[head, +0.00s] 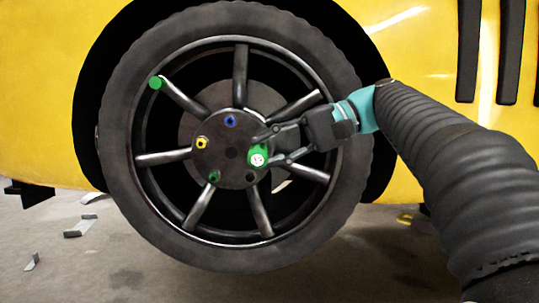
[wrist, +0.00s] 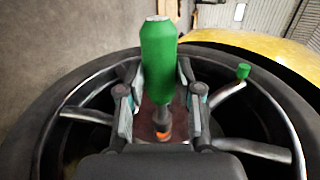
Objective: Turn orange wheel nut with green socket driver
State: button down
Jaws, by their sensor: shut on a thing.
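The green socket driver (head: 257,156) is between the fingers of my gripper (head: 264,150), at the right side of the wheel hub. In the wrist view the driver's green handle (wrist: 159,58) is gripped, and its grey socket end reaches down to the orange wheel nut (wrist: 163,136). The socket appears to be at or over the nut; how far it is seated I cannot tell. In the head view the orange nut is hidden behind the driver and gripper.
The hub carries a blue nut (head: 230,121), a yellow nut (head: 201,143) and a green nut (head: 214,176). A green cap-like piece (head: 155,83) sits near the upper left rim. Spokes surround the hub. Metal pieces (head: 80,227) lie on the floor beside the yellow car (head: 45,90).

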jog(key=y+b, duration=0.2)
jog(key=y, duration=0.1)
jog(key=shift+d+f, duration=0.1)
jog(key=shift+f, duration=0.15)
dwell(0.4)
jog(key=shift+w+d+p, duration=0.1)
jog(key=shift+w+p, duration=0.85)
dwell(0.4)
